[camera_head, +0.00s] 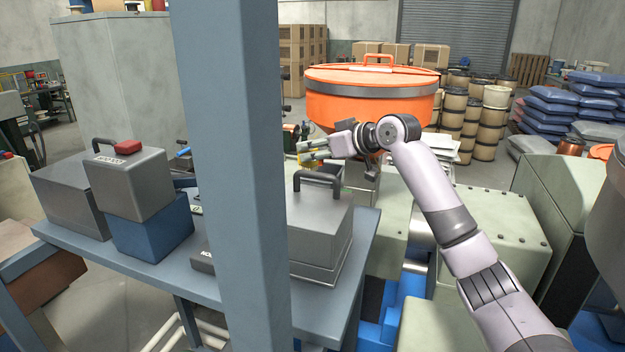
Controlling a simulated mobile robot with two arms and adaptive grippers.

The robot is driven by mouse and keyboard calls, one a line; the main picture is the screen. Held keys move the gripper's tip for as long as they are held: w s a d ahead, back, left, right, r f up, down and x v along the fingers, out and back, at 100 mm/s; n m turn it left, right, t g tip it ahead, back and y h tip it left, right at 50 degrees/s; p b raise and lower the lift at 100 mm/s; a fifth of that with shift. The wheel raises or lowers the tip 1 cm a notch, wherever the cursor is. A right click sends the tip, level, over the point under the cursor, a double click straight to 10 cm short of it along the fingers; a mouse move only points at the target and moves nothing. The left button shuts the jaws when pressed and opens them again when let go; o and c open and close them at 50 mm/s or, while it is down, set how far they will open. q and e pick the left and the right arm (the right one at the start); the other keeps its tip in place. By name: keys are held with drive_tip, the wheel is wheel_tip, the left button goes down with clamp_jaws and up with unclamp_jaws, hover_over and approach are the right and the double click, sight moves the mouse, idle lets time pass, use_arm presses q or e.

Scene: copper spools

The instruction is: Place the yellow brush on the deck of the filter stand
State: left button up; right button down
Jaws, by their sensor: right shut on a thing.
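My right arm reaches in from the lower right. Its gripper (306,150) points left, in front of the orange hopper and above the grey metal box, and is shut on a small yellow thing (309,158), probably the yellow brush. Only a little yellow shows at the fingers, so its shape and tilt are unclear. A blue-grey stand with a flat deck (349,318) and a thick post fills the left and middle; I cannot tell for certain that it is the filter stand. My left gripper is not in view.
A grey box with a handle (320,225) stands on the deck right of the post (235,180). Left of it are a blue box (150,230), a grey case with a red top piece (130,183) and another grey box (70,203). The orange hopper (370,105) stands behind.

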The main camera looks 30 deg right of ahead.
sight(314, 168)
wheel_tip(314, 168, down, 5)
drive_tip(key=shift+p, duration=0.4)
wheel_tip(314, 168, down, 3)
drive_tip(key=shift+f+p, duration=0.1)
drive_tip(key=shift+p, duration=0.3)
drive_tip(key=shift+f, duration=0.25)
drive_tip(key=shift+f, duration=0.15)
drive_tip(key=c, duration=1.3)
unclamp_jaws()
